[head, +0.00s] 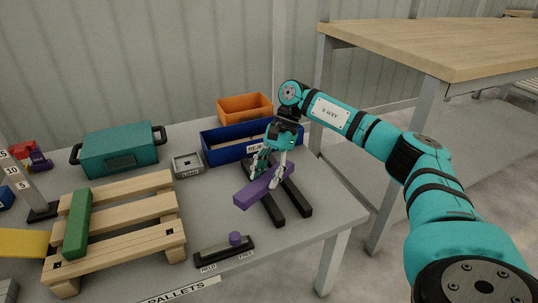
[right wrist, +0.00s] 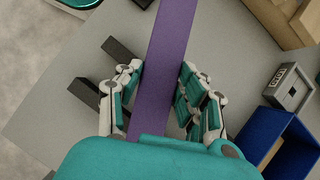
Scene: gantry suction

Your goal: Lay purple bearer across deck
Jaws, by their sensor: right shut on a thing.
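The purple bearer (head: 250,194) is a long square bar at the right part of the grey table. My right gripper (head: 271,170) is shut on it near its middle, with a finger on each side; the bar also shows in the right wrist view (right wrist: 170,50). It crosses over two black rails (head: 268,209); I cannot tell whether it touches them. The deck is a slatted wooden pallet (head: 140,207) at the left. A green bearer (head: 77,222) lies across its slats near the left end. My left gripper is out of view.
A blue bin (head: 225,152), an orange bin (head: 245,107), a small grey box (head: 187,165) and a teal case (head: 120,150) stand behind. A black slider panel with a purple knob (head: 235,239) lies in front. A marked post (head: 22,185) and yellow piece (head: 22,243) are left of the pallet.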

